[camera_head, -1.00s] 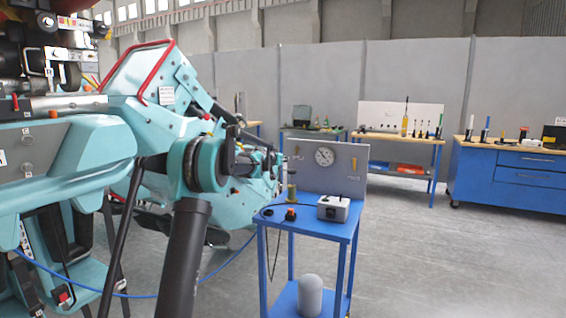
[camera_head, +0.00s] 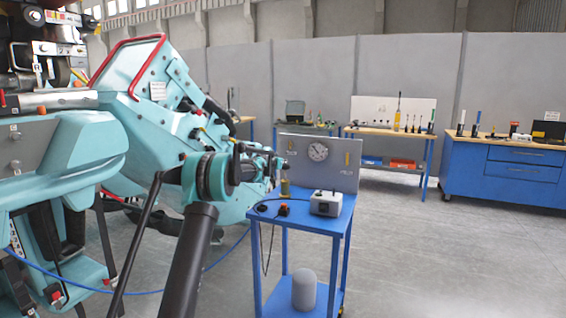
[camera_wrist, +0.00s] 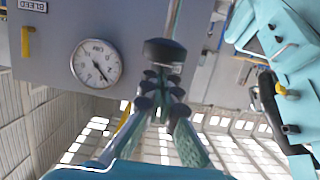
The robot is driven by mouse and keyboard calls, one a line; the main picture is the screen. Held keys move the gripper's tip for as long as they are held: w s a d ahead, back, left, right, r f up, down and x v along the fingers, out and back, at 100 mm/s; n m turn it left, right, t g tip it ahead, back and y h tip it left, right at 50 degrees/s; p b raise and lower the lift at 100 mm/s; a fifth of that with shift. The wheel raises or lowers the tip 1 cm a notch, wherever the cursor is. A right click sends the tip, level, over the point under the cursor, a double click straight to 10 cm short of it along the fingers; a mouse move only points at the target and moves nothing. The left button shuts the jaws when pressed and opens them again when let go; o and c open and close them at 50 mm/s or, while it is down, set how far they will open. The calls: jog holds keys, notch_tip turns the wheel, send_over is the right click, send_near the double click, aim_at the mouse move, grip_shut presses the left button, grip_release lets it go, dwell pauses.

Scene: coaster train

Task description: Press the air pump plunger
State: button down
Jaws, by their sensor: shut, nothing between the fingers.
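The air pump stands at the left back of a blue cart as a small brass-coloured cylinder (camera_head: 285,188). In the wrist view, which is upside down, a dark round plunger knob (camera_wrist: 164,52) on a thin rod shows just beyond my fingertips. My gripper (camera_wrist: 160,90) is shut and empty, its fingertips close to the knob; I cannot tell whether they touch. In the head view my gripper (camera_head: 279,166) is small, just above the brass cylinder, and partly hidden by my arm.
The blue cart (camera_head: 345,222) has a back panel with a pressure gauge (camera_head: 318,151), also in the wrist view (camera_wrist: 95,62). A grey box (camera_head: 325,203) and an orange button (camera_head: 284,209) lie on it. A teal machine (camera_head: 140,110) stands close at left. The floor at right is clear.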

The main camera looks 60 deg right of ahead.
jog(key=shift+f, duration=2.85)
